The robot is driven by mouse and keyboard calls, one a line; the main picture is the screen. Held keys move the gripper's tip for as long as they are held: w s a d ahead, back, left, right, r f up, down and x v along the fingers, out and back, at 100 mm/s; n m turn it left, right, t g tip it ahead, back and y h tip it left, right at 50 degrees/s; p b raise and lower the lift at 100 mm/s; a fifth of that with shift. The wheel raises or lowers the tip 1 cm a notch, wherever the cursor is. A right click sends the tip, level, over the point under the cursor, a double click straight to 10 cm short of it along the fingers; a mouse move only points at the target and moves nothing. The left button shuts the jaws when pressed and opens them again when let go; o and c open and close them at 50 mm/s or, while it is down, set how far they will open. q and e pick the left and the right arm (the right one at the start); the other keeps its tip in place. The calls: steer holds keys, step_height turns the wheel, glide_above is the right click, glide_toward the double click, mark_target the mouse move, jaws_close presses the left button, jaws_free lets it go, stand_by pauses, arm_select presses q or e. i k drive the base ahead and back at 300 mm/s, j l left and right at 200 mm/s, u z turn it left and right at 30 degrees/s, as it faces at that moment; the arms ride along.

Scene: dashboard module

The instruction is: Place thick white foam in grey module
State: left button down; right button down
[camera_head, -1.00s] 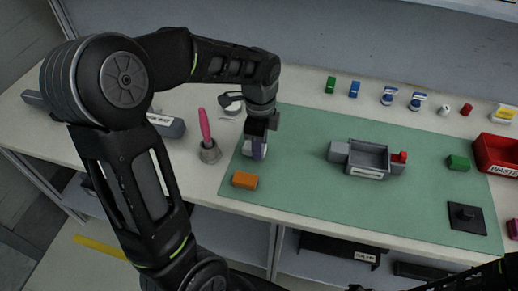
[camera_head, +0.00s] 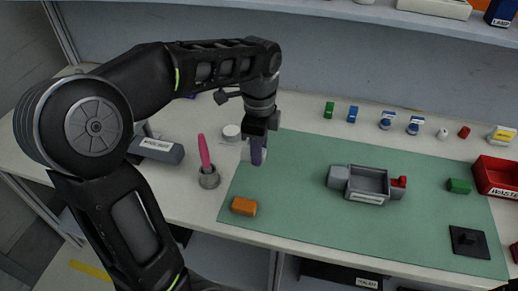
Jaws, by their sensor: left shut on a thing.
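The grey module (camera_head: 370,197) is an open grey tray with a white label on its front, on the green mat. A grey block (camera_head: 338,177) sits at its left end and a red piece (camera_head: 398,184) at its right end. My left gripper (camera_head: 257,160) points down over the mat's back left corner, left of the module. It is shut on a whitish piece, likely the thick white foam (camera_head: 246,153), mostly hidden by the purple-grey finger. My right gripper is out of view.
An orange block (camera_head: 243,206) lies near the mat's front left. A green block (camera_head: 459,186), red bin (camera_head: 497,176) and black plate (camera_head: 469,241) are at right. Mat between gripper and module is clear.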

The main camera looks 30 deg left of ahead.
mark_target(365, 188)
steer(key=i+l, duration=0.15)
steer(key=l, duration=0.2)
steer(key=i+l, duration=0.15)
steer(key=l, duration=0.25)
steer(key=i+l, duration=0.15)
steer(key=l, duration=0.2)
steer(key=i+l, duration=0.15)
steer(key=l, duration=0.25)
steer(key=u, duration=0.05)
